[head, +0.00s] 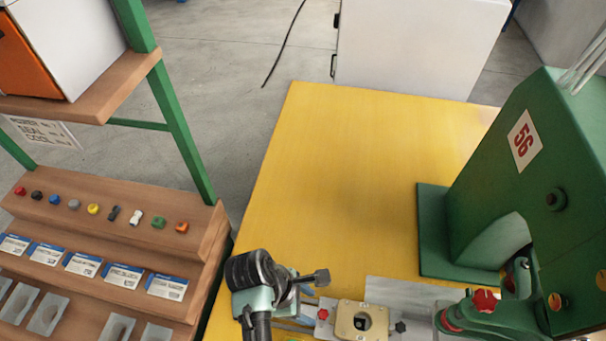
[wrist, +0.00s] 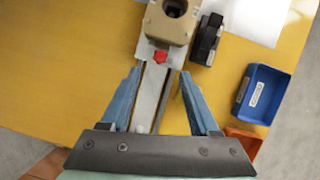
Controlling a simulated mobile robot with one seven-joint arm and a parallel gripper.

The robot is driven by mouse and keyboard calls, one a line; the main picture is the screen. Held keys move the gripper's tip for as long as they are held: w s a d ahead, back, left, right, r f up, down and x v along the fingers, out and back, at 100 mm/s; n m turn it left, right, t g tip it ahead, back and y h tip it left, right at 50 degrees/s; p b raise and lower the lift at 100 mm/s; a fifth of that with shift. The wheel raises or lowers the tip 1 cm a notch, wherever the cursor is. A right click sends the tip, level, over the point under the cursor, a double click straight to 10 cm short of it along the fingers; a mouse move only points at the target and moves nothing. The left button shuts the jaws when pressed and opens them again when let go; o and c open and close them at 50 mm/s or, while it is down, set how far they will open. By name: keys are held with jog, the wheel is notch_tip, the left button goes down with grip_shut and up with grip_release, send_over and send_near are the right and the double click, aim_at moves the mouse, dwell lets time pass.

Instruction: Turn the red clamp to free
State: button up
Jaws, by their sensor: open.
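The red clamp knob (wrist: 160,56) sits at the near edge of a tan block (wrist: 168,22) in the wrist view. In the head view the red knob (head: 323,314) is at the left side of the tan block (head: 345,320). My gripper (wrist: 160,76) is open, its two blue fingers spread on either side of a pale slotted rail (wrist: 152,93) leading to the block. The fingertips appear just short of the knob, with nothing between them and the knob in that picture. I cannot tell their height over it.
A black part (wrist: 207,40) stands right of the block. A blue bin (wrist: 264,93) and an orange bin (wrist: 243,142) lie farther right. In the head view, a green press (head: 535,170) with another red knob (head: 485,301) stands right. The yellow tabletop (head: 345,170) is clear behind.

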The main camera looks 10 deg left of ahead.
jog(key=v, duration=0.7)
jog(key=w+a+r+m+t+y+b, duration=0.1)
jog(key=w+r+m+t, duration=0.5)
jog(key=w+r, duration=0.9)
jog(key=shift+w+r+m+t+y+b, duration=0.15)
jog(key=shift+w+m+t+y+b, duration=0.4)
jog(key=shift+t+y, duration=0.75)
jog(key=shift+w+a, duration=0.15)
